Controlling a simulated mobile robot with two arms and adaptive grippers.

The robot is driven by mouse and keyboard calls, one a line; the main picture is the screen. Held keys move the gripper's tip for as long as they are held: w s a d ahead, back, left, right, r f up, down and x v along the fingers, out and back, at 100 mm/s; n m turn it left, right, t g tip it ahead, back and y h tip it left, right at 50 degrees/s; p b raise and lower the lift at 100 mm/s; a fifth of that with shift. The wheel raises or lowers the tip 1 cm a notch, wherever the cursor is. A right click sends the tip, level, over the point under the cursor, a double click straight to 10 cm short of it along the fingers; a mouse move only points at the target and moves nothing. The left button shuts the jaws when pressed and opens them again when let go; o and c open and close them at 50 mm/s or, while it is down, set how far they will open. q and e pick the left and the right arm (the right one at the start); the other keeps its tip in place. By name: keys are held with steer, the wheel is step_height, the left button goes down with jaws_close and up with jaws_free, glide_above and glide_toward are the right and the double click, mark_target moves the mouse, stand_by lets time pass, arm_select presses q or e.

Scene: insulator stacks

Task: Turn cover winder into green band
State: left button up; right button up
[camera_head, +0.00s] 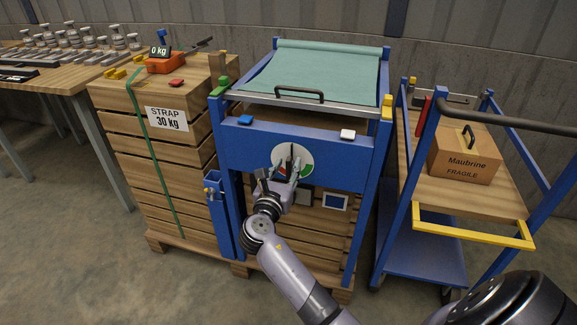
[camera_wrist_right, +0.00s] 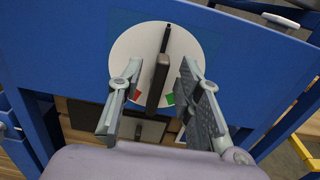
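The winder dial, a round white disc (camera_head: 280,152), sits on the blue front panel of the middle frame. In the right wrist view the disc (camera_wrist_right: 128,52) has a red patch (camera_wrist_right: 135,95) low left and a green band (camera_wrist_right: 170,98) low right. Its black winder handle (camera_wrist_right: 158,75) stands nearly upright, top tilted slightly right. My right gripper (camera_head: 278,178) is in front of the dial. In the wrist view its fingers (camera_wrist_right: 160,95) are apart, one on each side of the handle, with gaps showing. My left gripper is not in view. The teal cover (camera_head: 315,68) lies across the frame top.
A strapped wooden crate (camera_head: 170,140) stands left of the frame, with an orange scale (camera_head: 165,63) on top. A cart with a yellow bar (camera_head: 470,225) and a Maubrine box (camera_head: 462,160) stands right. A blue block (camera_head: 245,120) and a white block (camera_head: 348,134) sit on the panel.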

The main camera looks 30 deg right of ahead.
steer(key=shift+x, duration=1)
steer(key=shift+c, duration=0.2)
jaws_close()
